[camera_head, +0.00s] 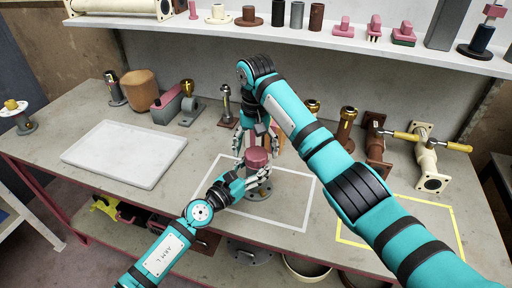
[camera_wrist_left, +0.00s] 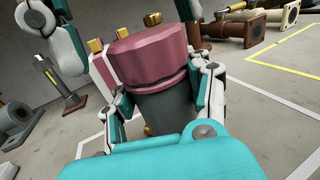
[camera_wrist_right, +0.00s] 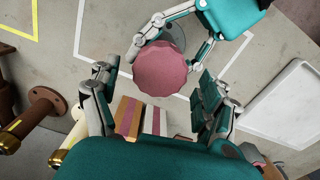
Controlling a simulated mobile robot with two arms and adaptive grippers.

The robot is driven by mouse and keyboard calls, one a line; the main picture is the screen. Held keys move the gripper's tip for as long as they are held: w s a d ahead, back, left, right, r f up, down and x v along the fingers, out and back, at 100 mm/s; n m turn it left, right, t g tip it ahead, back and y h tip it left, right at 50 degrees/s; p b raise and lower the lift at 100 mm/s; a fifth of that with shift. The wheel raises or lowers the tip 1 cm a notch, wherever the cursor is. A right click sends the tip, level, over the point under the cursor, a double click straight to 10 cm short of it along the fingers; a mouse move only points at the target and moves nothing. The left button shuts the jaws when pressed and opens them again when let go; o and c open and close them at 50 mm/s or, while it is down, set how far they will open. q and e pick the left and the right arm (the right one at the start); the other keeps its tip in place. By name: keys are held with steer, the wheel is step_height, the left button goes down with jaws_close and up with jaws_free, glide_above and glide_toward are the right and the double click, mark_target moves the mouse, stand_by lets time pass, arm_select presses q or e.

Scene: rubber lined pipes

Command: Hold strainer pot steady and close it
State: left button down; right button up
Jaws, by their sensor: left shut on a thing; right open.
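The strainer pot (camera_wrist_left: 160,105) stands upright, with a dark grey-green body and a dull red lid (camera_head: 256,156) on top. A thin dark line shows under the lid's rim in the left wrist view. My left gripper (camera_head: 262,178) is shut around the pot's body from the front, one finger on each side (camera_wrist_left: 162,100). In the right wrist view the faceted lid (camera_wrist_right: 165,68) lies beyond the open fingers (camera_wrist_right: 155,100), with no contact visible. The pot's base is largely hidden there.
A white-outlined square (camera_head: 303,212) surrounds the work area. A white tray (camera_head: 120,153) lies left, and a cream valve body (camera_head: 428,160) stands right. The shelf (camera_head: 230,27) overhangs behind.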

steer(key=shift+r, duration=2.25)
steer(key=shift+c, duration=0.2)
steer(key=n, duration=0.1)
steer(key=r+n, duration=0.1)
steer(key=n, duration=0.1)
steer(key=shift+w+a, duration=0.1)
steer(key=shift+a, duration=0.05)
steer(key=n, duration=0.2)
steer(key=r+n, duration=0.1)
steer(key=n, duration=0.2)
steer(key=shift+a, duration=0.1)
steer(key=n, duration=0.4)
steer(key=shift+r+n, duration=0.35)
steer(key=shift+n, duration=0.05)
steer(key=n, duration=0.3)
steer(key=shift+d+r+n, duration=0.2)
steer(key=shift+d+n, duration=0.05)
steer(key=shift+n, duration=0.05)
steer(key=shift+f, duration=0.1)
